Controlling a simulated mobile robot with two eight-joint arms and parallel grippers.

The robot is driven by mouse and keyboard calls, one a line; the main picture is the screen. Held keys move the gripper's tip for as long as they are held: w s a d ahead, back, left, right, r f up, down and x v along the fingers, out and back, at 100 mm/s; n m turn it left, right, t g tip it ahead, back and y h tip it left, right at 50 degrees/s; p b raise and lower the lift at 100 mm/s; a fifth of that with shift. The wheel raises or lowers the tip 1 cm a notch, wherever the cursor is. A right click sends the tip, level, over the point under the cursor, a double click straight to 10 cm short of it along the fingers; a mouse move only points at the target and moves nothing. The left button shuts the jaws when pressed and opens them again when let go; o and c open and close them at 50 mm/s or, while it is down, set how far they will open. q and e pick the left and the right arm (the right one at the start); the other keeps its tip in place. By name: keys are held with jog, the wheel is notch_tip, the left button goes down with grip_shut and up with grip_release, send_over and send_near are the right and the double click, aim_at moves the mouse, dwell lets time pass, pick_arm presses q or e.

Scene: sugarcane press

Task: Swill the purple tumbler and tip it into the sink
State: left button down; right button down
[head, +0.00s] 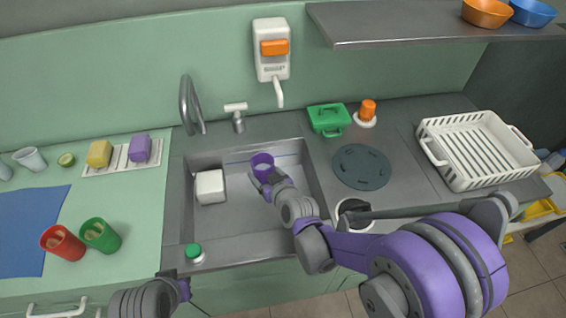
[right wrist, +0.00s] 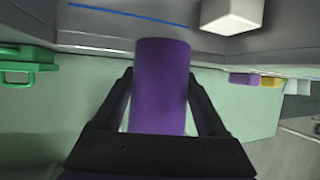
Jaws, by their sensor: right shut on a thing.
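The purple tumbler (head: 262,160) is over the right part of the grey sink (head: 240,245) in the head view. My right gripper (head: 268,180) is shut on it. In the right wrist view the tumbler (right wrist: 162,85) stands between the two dark fingers of my right gripper (right wrist: 164,110). A faucet (head: 190,105) and a small tap handle (head: 237,115) stand behind the sink.
A white block (head: 210,187) sits in the sink's left part. A green-topped item (head: 194,253) is at its front edge. A white crate (head: 480,150) and dark round mat (head: 362,167) are right. A shelf (head: 420,25) overhangs the back right.

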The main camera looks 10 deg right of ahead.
jog(key=s+a+m+y+b, duration=0.2)
jog(key=a+m+y+b, duration=0.4)
jog(key=a+m+b, duration=0.3)
jog(key=shift+a+r+m+t+b, duration=0.35)
jog(key=shift+a+b, duration=0.6)
jog(key=shift+a, duration=0.65)
dwell(1.4)
